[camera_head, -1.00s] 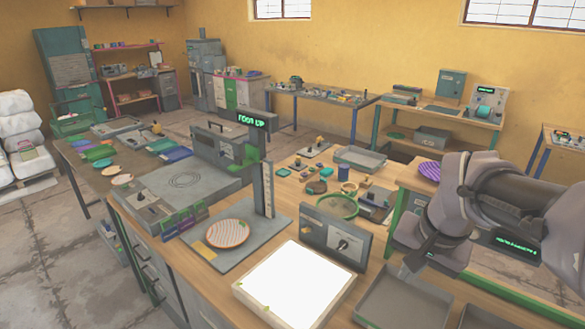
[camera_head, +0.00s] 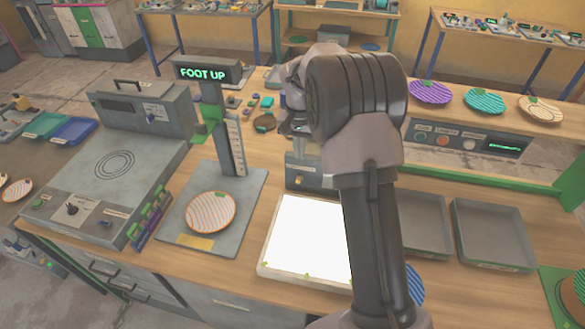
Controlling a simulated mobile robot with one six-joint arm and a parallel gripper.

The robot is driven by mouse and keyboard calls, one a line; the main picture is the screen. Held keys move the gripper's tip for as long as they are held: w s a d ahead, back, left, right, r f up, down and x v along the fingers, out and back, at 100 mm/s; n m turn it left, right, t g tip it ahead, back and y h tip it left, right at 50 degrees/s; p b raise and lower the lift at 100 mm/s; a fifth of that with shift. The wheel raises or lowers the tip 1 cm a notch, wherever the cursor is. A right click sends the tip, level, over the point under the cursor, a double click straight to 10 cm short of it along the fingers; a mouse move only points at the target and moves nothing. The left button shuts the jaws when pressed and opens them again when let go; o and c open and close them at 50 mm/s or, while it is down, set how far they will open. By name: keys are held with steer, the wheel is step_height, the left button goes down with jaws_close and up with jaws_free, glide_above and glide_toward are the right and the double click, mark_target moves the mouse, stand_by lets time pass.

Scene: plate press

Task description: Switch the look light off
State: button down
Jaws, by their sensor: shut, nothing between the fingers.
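The look light's panel (camera_head: 305,240) glows bright white in its pale frame on the workbench. A grey control box (camera_head: 308,182) stands against its far edge. My arm hides the box's right part, and I cannot make out its switch clearly. My gripper (camera_head: 292,128) is shut and empty, low over the bench at the top of the control box. Its fingertips are small and partly hidden by my wrist; I cannot tell whether they touch the box.
Left of the light, an orange-striped plate (camera_head: 210,212) lies on a stand with a "FOOT UP" display (camera_head: 204,73). A grey machine (camera_head: 112,178) stands farther left. Two empty trays (camera_head: 492,232) lie to the right. Small parts crowd the bench behind my gripper.

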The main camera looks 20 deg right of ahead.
mark_target(299, 179)
steer(key=f, duration=0.3)
steer(key=f+b, duration=0.1)
steer(key=f, duration=0.2)
steer(key=w+f+b, duration=0.1)
steer(key=f, duration=0.3)
steer(key=shift+d, duration=0.15)
steer(key=b, duration=0.2)
steer(key=shift+s+f+t+b, duration=0.2)
steer(key=shift+t+b, duration=0.1)
steer(key=shift+b, duration=0.1)
